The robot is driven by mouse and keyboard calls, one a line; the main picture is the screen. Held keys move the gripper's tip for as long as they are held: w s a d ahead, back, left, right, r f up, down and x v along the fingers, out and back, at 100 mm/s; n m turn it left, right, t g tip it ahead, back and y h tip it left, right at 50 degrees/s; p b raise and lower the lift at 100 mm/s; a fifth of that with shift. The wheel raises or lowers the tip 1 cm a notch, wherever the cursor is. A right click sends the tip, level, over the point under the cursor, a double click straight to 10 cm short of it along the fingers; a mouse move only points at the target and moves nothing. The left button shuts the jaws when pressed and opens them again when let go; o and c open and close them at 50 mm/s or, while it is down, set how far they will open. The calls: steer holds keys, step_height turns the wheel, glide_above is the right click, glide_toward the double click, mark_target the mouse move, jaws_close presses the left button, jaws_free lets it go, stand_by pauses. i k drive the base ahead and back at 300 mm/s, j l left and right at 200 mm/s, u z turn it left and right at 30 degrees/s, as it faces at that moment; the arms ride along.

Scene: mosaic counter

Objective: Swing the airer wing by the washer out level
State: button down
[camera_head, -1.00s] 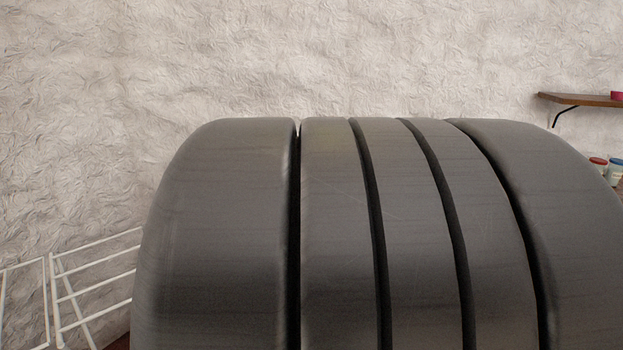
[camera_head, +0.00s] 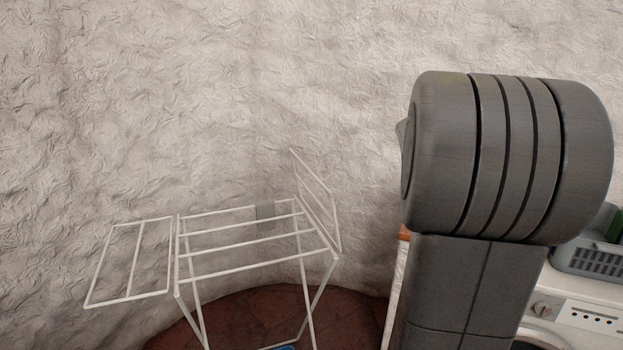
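The white airer (camera_head: 235,243) stands against the pale wall, left of the washer. Its wing on the washer side (camera_head: 318,200) stands up steeply from the right end of the frame. Its other wing (camera_head: 130,262) stretches out to the left, roughly level. The washer (camera_head: 590,308) shows only in part at the lower right, with its knob and panel. My own grey arm covers much of the right side and hides the space between airer and washer. My gripper is out of view.
A grey basket (camera_head: 592,258) with something green in it sits on the washer. Dark red floor (camera_head: 250,308) shows under the airer, with a bit of something blue at the bottom edge.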

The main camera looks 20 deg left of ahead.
mark_target(334, 220)
steer(key=i+j, duration=0.1)
steer(key=i, duration=0.35)
steer(key=u, duration=1.75)
